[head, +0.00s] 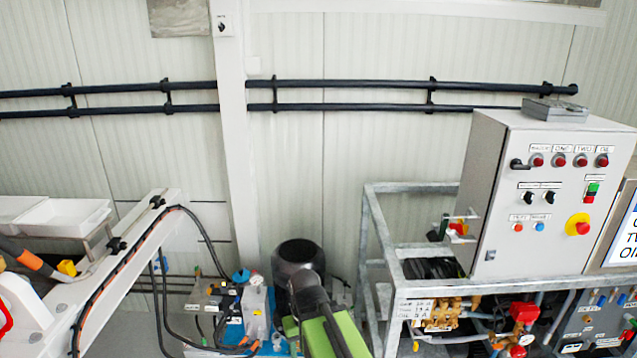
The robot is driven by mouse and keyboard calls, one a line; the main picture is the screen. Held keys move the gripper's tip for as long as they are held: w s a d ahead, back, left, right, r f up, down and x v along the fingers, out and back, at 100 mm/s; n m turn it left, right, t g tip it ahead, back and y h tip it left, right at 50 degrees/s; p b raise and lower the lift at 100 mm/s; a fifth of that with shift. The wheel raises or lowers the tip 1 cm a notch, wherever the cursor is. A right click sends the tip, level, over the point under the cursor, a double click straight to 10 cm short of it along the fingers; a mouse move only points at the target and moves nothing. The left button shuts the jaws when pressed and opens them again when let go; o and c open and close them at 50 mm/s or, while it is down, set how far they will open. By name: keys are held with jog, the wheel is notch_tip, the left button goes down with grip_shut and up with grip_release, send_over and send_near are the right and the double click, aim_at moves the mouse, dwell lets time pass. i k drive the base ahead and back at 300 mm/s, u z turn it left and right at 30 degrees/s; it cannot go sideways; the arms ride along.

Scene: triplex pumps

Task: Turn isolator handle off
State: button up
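A grey control cabinet (545,200) stands on a metal frame at the right in the head view. A black and green part at the bottom centre appears to be my arm. My gripper's fingers do not show, so I cannot tell where they are relative to the handle.
The cabinet front carries a red and yellow stop button (578,225), lamps and switches. The galvanised frame (372,265) has rails and posts below and left of the cabinet. A white sloping beam (120,262) with cables is at the left. Black pipes (345,84) run along the wall.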

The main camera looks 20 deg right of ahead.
aim_at(457, 227)
jog(key=u, duration=1.4)
jog(key=k, duration=0.7)
jog(key=z, duration=1.2)
jog(key=i, duration=1)
jog(key=z, duration=0.05)
